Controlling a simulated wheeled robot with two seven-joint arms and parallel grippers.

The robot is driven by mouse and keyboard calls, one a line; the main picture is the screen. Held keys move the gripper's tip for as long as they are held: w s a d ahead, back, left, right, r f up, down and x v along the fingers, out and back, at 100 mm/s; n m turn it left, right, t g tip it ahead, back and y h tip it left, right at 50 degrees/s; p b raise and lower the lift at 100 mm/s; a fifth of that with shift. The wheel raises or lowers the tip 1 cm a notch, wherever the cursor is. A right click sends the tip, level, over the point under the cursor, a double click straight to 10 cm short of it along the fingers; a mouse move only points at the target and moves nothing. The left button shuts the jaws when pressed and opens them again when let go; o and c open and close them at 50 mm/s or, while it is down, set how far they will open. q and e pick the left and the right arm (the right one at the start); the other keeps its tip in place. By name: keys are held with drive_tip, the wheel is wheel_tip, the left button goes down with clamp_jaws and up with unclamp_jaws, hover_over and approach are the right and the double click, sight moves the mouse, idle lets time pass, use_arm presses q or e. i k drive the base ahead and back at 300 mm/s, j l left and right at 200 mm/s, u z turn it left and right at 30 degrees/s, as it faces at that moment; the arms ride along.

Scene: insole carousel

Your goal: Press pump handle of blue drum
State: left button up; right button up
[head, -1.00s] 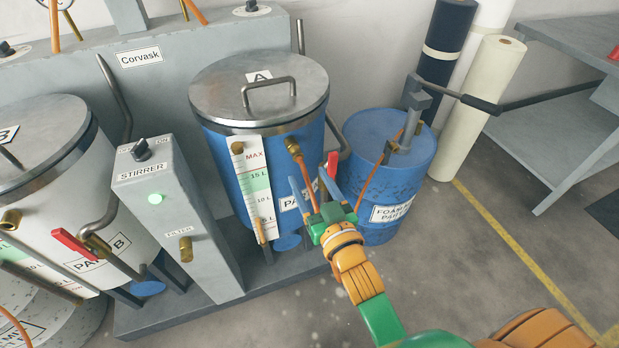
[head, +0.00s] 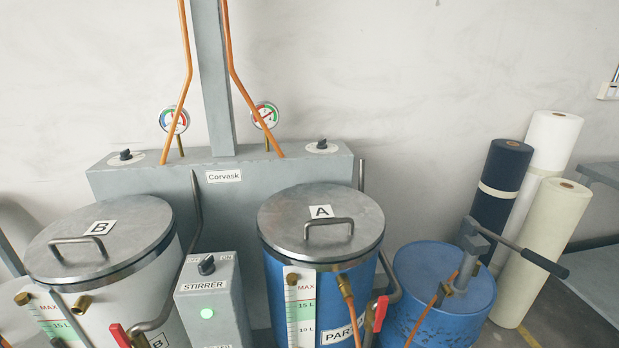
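The blue drum (head: 415,285) stands on the floor at the lower right in the head view, partly cut off by the bottom edge. A grey hand pump (head: 470,245) rises from its top. The pump handle (head: 517,249) is a bar sloping down to the right, ending in a dark grip (head: 543,264). An orange hose hangs from the pump over the drum's near side. Neither of my grippers shows in the view now.
Blue tank A (head: 322,215) stands just left of the drum, with a red-handled valve (head: 380,312) between. The stirrer box (head: 211,295) and white tank B (head: 100,245) are further left. Upright rolls (head: 545,235) stand behind the handle; a grey table (head: 597,285) is at right.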

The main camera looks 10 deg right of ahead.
sight(542, 262)
drive_tip(key=z, duration=1.55)
